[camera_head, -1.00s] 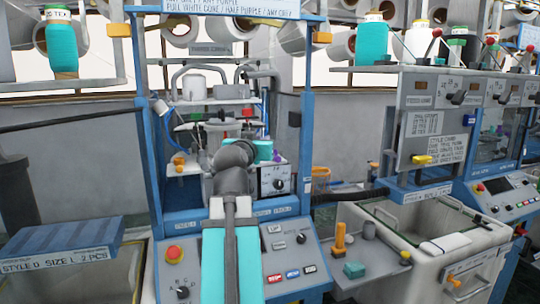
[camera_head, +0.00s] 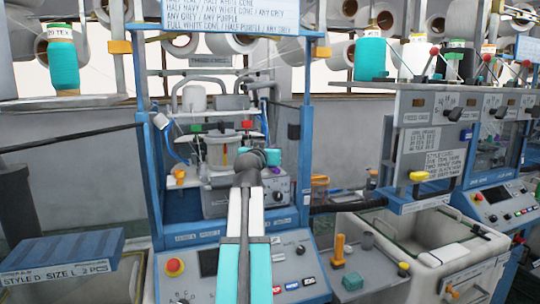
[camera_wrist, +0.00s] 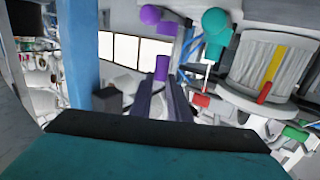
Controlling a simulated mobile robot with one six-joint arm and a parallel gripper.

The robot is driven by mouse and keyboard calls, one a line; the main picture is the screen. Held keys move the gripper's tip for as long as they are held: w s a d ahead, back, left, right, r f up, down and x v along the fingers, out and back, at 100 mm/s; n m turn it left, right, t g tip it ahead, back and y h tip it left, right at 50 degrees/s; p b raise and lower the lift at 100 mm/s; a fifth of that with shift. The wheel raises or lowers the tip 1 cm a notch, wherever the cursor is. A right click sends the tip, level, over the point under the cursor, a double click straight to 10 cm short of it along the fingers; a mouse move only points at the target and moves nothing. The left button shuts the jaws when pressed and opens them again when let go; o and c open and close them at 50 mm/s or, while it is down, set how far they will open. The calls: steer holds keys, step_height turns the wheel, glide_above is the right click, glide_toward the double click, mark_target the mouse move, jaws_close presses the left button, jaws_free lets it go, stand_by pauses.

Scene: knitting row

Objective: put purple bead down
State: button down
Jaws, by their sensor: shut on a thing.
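In the wrist view, a small purple bead (camera_wrist: 162,68) sits at the tips of the two dark fingers of my gripper (camera_wrist: 161,80). The fingers are shut on it. Two more purple pieces (camera_wrist: 150,14) show just above it, apart from the fingers. In the head view, my arm reaches to the blue-framed machine (camera_head: 157,190), and its wrist hides the fingers and the bead.
A clear cylinder with yellow and red strips (camera_wrist: 298,55) stands right of my gripper, and a teal ball (camera_wrist: 215,20) is nearer. A grey box with a dial (camera_head: 278,197) is on the machine. A pale bin (camera_head: 440,250) stands at right.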

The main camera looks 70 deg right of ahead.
steer(key=shift+w+d+f, duration=0.1)
steer(key=shift+w+d, duration=0.05)
steer(key=shift+d, duration=0.8)
steer(key=shift+d, duration=0.1)
steer(key=shift+w+d+p, duration=0.1)
steer(key=shift+d+p, duration=0.25)
steer(key=shift+d, duration=0.2)
steer(key=shift+a+f+p, duration=0.1)
steer(key=shift+f+p, duration=0.5)
steer(key=shift+f, duration=1.3)
steer(key=c, duration=1.7)
jaws_free()
steer(key=shift+o, duration=0.2)
